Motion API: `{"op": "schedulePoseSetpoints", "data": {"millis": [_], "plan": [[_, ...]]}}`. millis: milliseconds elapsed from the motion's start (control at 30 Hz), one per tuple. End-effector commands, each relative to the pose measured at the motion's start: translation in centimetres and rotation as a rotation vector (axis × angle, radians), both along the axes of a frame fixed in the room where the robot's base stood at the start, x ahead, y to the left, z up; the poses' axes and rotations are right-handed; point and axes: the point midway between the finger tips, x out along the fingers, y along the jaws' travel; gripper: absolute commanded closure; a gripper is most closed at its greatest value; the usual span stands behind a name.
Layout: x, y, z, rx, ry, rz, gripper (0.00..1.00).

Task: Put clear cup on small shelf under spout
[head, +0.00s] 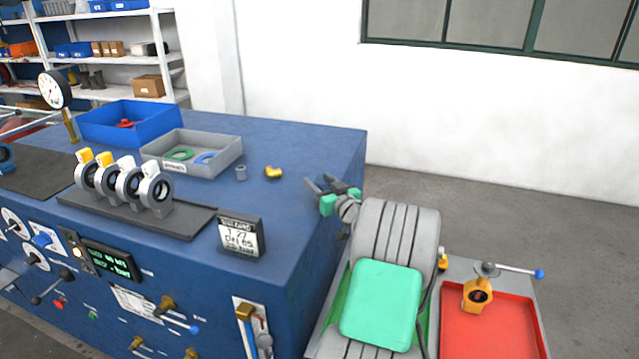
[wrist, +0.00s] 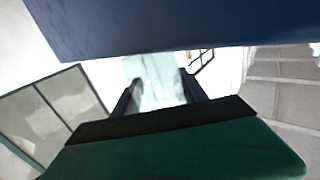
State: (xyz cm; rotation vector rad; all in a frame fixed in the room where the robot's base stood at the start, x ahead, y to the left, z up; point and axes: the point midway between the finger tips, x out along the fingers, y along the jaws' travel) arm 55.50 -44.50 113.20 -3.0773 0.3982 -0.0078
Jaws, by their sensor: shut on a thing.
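My gripper (head: 322,186) is beside the right end of the blue bench, just above its top edge. In the wrist view its two dark fingers (wrist: 160,92) are shut on a pale, see-through thing, which looks like the clear cup (wrist: 152,78). The cup can hardly be made out between the fingers in the head view. A brass spout (head: 245,312) is on a white panel on the bench front, low down, near the right corner. I cannot make out a small shelf under it; the area below is cut off by the picture edge.
The blue bench (head: 310,145) carries a grey tray (head: 225,160), a blue bin (head: 110,125), a row of valves (head: 125,185) and a label stand (head: 241,236). A brass elbow (head: 273,172) lies near the tray. A red tray (head: 490,330) with a yellow valve (head: 477,293) is at right.

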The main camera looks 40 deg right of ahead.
Motion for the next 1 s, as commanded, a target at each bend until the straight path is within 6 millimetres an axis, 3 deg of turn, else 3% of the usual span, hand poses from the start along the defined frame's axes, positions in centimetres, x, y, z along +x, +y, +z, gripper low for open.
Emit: {"op": "schedulePoseSetpoints", "data": {"millis": [33,67,300,733,833,1000], "plan": [[0.0,0.0,-0.2,-0.001,-0.001,0.0,0.89],[0.0,0.0,-0.1,0.0,0.0,0.0,0.48],[0.0,0.0,0.0,0.0,0.0,0.0,0.28],[-0.1,0.0,0.4,0.003,0.001,0.0,0.28],[-2.8,0.5,-0.7,0.0,-0.001,-0.005,0.28],[-6.2,1.3,-0.3,0.0,-0.001,-0.004,0.28]]}}
